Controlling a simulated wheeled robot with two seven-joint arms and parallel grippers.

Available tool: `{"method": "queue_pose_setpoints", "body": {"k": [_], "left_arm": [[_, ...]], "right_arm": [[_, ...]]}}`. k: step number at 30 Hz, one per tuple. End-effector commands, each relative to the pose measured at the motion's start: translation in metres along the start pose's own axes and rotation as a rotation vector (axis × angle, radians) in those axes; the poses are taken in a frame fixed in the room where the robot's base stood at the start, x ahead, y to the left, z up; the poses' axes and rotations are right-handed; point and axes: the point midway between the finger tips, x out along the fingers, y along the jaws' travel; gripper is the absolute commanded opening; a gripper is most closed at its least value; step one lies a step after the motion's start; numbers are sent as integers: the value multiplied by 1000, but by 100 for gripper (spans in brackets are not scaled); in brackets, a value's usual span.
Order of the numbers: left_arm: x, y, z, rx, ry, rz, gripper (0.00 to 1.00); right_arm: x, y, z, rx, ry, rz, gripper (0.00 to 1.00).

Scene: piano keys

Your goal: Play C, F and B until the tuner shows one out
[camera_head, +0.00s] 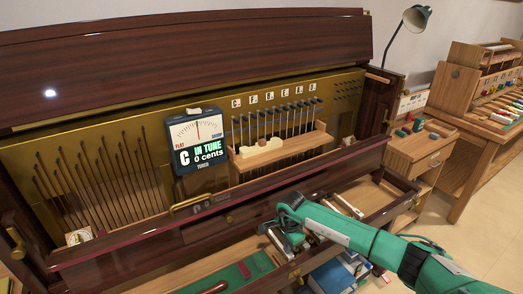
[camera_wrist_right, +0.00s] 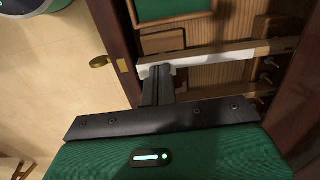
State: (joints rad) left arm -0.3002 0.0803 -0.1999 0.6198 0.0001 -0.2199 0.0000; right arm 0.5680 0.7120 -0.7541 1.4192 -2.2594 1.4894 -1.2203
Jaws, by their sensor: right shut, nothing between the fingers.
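The tuner (camera_head: 198,141) hangs on the brass-coloured panel of the open upright piano. Its screen reads C, IN TUNE, 0 cents, and its needle stands near the middle. A row of small white letter labels (camera_head: 272,96) runs above several dark pins at the tuner's right; the letters are too small to read surely. My right gripper (camera_head: 285,243) is low over the piano's key opening. In the right wrist view its shut, empty fingers (camera_wrist_right: 160,85) are at a white-ended key (camera_wrist_right: 200,60); I cannot tell whether they press it. Another pale key (camera_head: 344,203) lies farther right. My left gripper is not in view.
A wooden rack (camera_head: 279,151) sits in front of the pins. The dark front rail (camera_head: 160,240) crosses before the opening. A green-lined tray (camera_head: 240,272) and blue books (camera_head: 335,276) lie nearer. A side cabinet (camera_head: 425,152) and workbench (camera_head: 480,120) stand at the right.

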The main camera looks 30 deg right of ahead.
Motion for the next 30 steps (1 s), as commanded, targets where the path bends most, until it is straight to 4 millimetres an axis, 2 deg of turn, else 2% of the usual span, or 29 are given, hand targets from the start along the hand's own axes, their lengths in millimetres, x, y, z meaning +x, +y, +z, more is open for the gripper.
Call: {"method": "queue_pose_setpoints", "body": {"k": [19, 22, 30], "left_arm": [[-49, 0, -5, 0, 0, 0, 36], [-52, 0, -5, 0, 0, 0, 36], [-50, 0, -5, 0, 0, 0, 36]], "right_arm": [[-92, 0, 0, -1, 0, -2, 0], [-100, 0, 0, 0, 1, -1, 0], [-99, 0, 0, 0, 0, 0, 0]]}}
